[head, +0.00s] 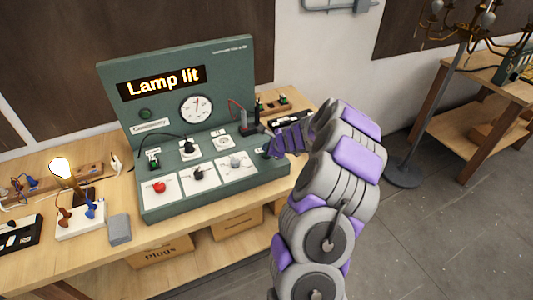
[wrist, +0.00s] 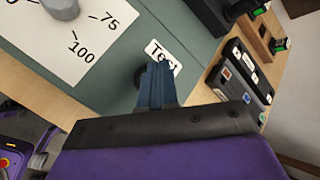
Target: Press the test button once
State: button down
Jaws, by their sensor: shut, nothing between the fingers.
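The green test panel (head: 185,60) stands on the wooden bench, and its display (head: 162,82) reads "Lamp lit". In the wrist view a label (wrist: 165,57) reads "Test". A dark round button (wrist: 140,77) shows beside it, partly hidden by my fingers. My gripper (wrist: 158,72) is shut and empty, with its blue fingertips over the button and the label's edge. I cannot tell whether they touch the button. In the head view my gripper (head: 272,151) is at the right end of the panel's sloped face. A glowing bulb (head: 61,166) stands at the left.
The sloped face holds a red knob (head: 159,187), a dark-handled switch (head: 198,174) and a grey dial (head: 235,162). A gauge (head: 197,108) is on the upright part. Black modules (wrist: 240,85) lie right of the panel. A grey block (head: 119,228) sits in front of it.

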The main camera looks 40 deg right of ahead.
jog(key=shift+f, duration=0.4)
dwell(0.3)
jog(key=shift+r+p, duration=0.8)
jog(key=shift+r, duration=0.05)
notch_tip(320, 180, up, 5)
jog(key=p, duration=0.5)
jog(key=shift+r, duration=0.1)
dwell(0.8)
